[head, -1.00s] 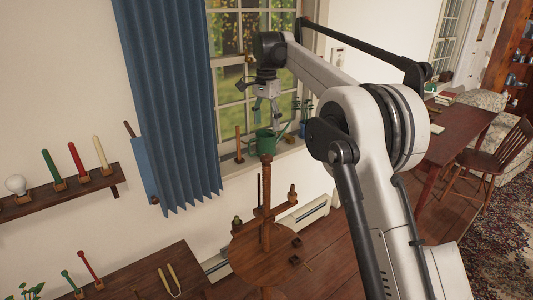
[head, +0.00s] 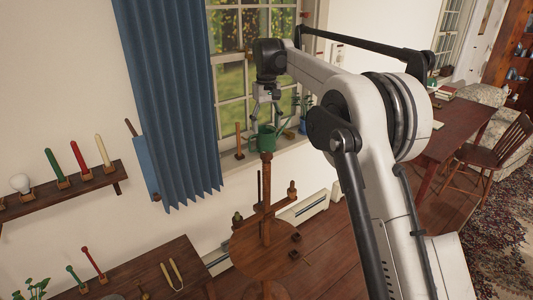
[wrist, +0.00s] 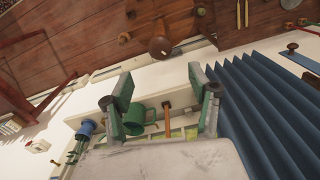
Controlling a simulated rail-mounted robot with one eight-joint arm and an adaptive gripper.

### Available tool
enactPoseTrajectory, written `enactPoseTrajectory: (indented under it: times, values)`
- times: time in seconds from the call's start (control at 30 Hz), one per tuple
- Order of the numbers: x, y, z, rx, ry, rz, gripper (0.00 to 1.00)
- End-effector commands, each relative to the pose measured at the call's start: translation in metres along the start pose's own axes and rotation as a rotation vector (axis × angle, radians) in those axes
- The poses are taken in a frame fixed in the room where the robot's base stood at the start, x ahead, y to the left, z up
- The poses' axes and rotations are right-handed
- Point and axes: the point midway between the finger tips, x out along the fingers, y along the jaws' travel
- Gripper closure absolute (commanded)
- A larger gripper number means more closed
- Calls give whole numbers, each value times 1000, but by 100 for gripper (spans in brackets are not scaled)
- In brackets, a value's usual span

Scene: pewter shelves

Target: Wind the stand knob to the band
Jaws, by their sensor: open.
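A brown wooden stand (head: 265,228) with a round table-like disc, a central post and a crossbar stands on the floor below the window. The post has a rounded top (head: 266,156). A small upright knob (head: 292,188) sits at the crossbar's right end. In the wrist view a dark round knob (wrist: 160,47) with a small pale mark shows beyond the fingers. I cannot make out a band for certain. My gripper (head: 267,112) is open and empty in front of the window, above the stand. Its two fingers (wrist: 163,100) are spread apart in the wrist view, touching nothing visible.
A blue curtain (head: 165,100) hangs at left. A wall shelf (head: 75,190) holds coloured handles; a wooden table (head: 135,270) is front left.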

Motion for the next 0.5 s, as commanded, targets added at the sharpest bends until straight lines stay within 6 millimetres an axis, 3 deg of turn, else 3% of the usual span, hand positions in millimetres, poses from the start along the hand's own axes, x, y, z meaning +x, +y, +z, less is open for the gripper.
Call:
enactPoseTrajectory:
  times: [0.5]
  values:
    - [92, 0, 0, 2, 0, 0, 44]
